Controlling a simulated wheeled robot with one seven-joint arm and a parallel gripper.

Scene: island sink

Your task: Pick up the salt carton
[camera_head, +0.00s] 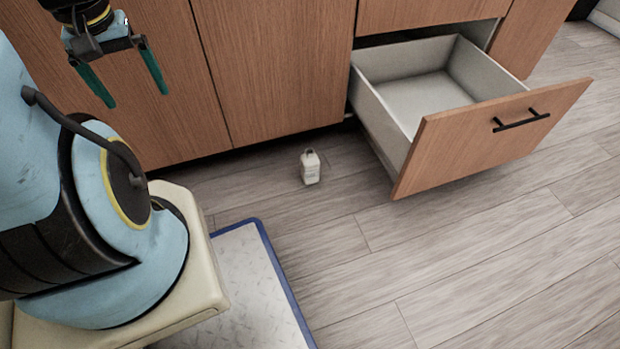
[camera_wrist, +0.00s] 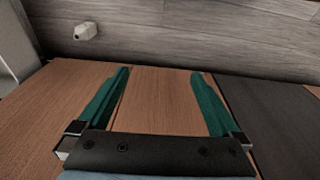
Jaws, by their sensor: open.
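A small white carton (camera_head: 310,167), which I take to be the salt carton, stands upright on the wood floor in front of the cabinets, left of the open drawer. Its label is too small to read. It also shows in the wrist view (camera_wrist: 85,31) at the upper left, beyond the fingers. My gripper (camera_head: 126,88) is at the upper left of the head view, in front of a cabinet door, well above and left of the carton. Its two green fingers are spread apart with nothing between them; the wrist view shows the same gap (camera_wrist: 160,85).
An open, empty drawer (camera_head: 415,100) with a wood front and black handle (camera_head: 521,120) juts out right of the carton. Wood cabinet doors (camera_head: 275,65) stand behind it. A blue-edged mat (camera_head: 240,285) lies in front. The floor at the lower right is clear.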

